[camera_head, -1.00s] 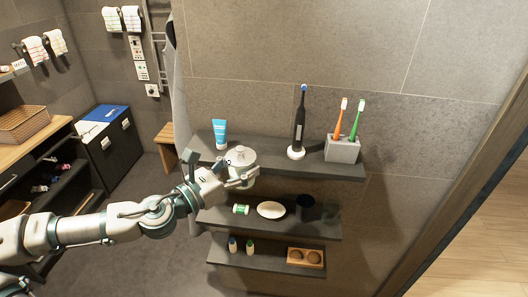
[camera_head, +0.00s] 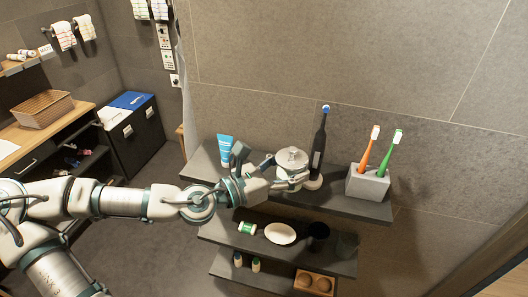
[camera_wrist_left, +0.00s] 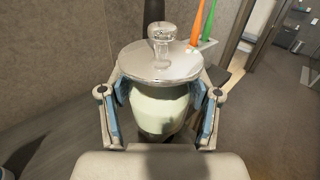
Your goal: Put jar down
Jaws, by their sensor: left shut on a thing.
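The jar (camera_head: 291,160) is pale with a shiny round lid and a clear knob on top. It is upright at the top shelf (camera_head: 230,178), between the blue tube and the black electric toothbrush. My left gripper (camera_head: 290,178) is shut on the jar. In the left wrist view the jar (camera_wrist_left: 160,108) sits between the two fingers of my left gripper (camera_wrist_left: 158,112). The jar's underside is hidden, so I cannot tell whether it touches the shelf. My right gripper is not in view.
On the top shelf stand a blue tube (camera_head: 225,149), a black electric toothbrush (camera_head: 319,150) close to the jar, and a grey holder (camera_head: 367,184) with orange and green toothbrushes. The middle shelf (camera_head: 340,262) holds a white dish (camera_head: 280,233) and a dark cup (camera_head: 318,236).

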